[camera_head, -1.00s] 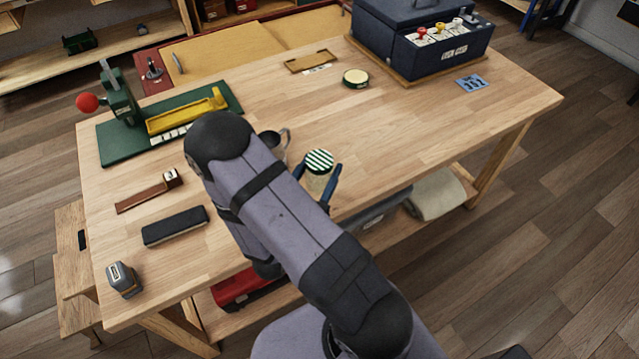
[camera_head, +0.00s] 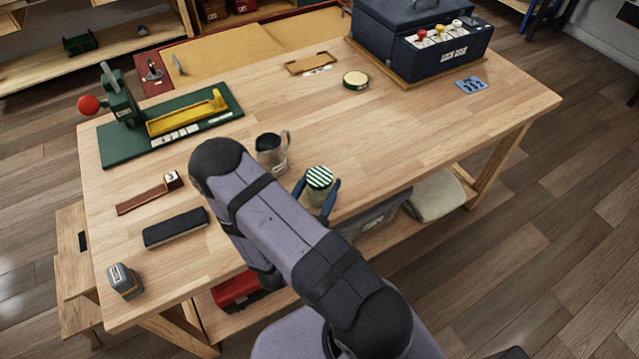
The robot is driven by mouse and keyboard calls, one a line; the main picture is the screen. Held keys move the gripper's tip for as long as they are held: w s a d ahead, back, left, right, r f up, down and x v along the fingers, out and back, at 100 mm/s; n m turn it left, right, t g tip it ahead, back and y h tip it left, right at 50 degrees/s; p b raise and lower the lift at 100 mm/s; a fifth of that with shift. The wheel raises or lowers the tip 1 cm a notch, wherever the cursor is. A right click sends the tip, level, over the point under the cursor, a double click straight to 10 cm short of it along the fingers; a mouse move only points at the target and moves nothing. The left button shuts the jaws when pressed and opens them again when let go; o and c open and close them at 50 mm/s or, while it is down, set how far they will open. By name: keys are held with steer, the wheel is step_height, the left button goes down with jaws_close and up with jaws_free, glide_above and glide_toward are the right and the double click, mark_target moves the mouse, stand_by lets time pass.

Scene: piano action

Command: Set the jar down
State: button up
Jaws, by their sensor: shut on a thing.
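The jar (camera_head: 316,194) has a green-and-white striped lid and a pale, see-through body. It is upright near the front edge of the wooden workbench (camera_head: 410,140). My gripper (camera_head: 317,200) is shut on the jar, with a blue finger on each side of it. My arm hides the lower left of the grip. I cannot tell whether the jar's base touches the bench top.
A metal mug (camera_head: 272,154) stands close behind and left of the jar. A round tin (camera_head: 356,79) and a dark blue box (camera_head: 425,40) are farther back. A green press (camera_head: 120,100), a black block (camera_head: 175,227) and a stapler-like tool (camera_head: 124,280) are at left.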

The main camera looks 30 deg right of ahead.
mark_target(316, 196)
steer(key=shift+f, duration=0.2)
steer(key=o, duration=1.3)
steer(key=shift+s+a+b, duration=0.3)
steer(key=shift+a+b, duration=0.15)
steer(key=shift+a, duration=0.05)
steer(key=shift+s+d+r+b+v, duration=0.15)
steer(key=shift+b+v, duration=0.35)
steer(key=shift+v, duration=1.05)
steer(key=shift+s+d+r+b+v, duration=0.15)
steer(key=shift+b+v, duration=0.35)
steer(key=shift+v, duration=1)
steer(key=shift+c, duration=0.6)
